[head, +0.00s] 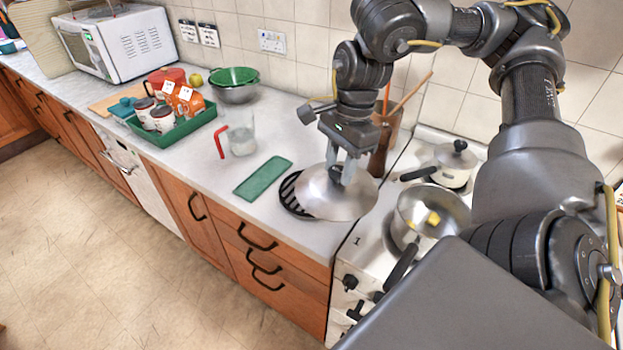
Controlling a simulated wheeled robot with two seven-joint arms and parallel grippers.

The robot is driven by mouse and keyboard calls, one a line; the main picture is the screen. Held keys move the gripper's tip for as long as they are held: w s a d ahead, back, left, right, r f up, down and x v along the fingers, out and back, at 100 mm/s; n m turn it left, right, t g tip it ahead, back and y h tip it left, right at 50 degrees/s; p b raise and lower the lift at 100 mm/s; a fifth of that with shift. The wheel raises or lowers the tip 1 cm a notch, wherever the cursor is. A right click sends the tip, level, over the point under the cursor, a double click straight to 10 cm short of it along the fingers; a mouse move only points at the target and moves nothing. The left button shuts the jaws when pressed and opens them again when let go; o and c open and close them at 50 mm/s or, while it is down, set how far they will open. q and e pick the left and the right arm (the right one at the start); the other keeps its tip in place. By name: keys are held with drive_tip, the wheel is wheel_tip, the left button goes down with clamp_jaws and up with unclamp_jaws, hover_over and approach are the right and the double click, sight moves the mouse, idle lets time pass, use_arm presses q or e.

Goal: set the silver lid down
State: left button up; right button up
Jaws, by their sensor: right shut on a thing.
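The silver lid (338,199) is a shallow, shiny dome with a dark knob on top. My right gripper (344,177) comes down from above and is shut on that knob. The lid is at the right end of the counter, close to the stove edge. It covers part of a round black slatted trivet (291,196), whose left side shows. I cannot tell whether the lid touches the trivet or hangs just above it. My left gripper is not in view.
On the stove (372,240) to the right are an open pan (460,212) with yellow pieces in it and a lidded pot (452,178). A green mat (263,178), a glass jug (241,140) and a green tray (176,137) are left. A utensil holder (384,143) stands behind.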

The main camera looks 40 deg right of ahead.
drive_tip(key=shift+w, duration=0.15)
drive_tip(key=w+d+f, duration=0.1)
drive_tip(key=w+f, duration=0.2)
drive_tip(key=w, duration=0.1)
drive_tip(key=w+d+f, duration=0.2)
drive_tip(key=w+f, duration=0.2)
drive_tip(key=w+d+f, duration=0.1)
drive_tip(key=w+f, duration=0.3)
drive_tip(key=w, duration=0.1)
drive_tip(key=shift+d+f+p, duration=0.15)
drive_tip(key=shift+f+p, duration=0.1)
drive_tip(key=shift+p, duration=0.1)
drive_tip(key=shift+w+f+p, duration=0.1)
drive_tip(key=shift+f+p, duration=0.2)
drive_tip(key=shift+p, duration=0.1)
drive_tip(key=shift+d+f, duration=0.1)
drive_tip(key=shift+f, duration=0.3)
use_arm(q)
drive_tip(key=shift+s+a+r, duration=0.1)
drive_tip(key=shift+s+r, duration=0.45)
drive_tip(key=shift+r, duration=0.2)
use_arm(e)
drive_tip(key=shift+f, duration=0.1)
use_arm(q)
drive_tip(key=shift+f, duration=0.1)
use_arm(e)
drive_tip(key=shift+f, duration=0.1)
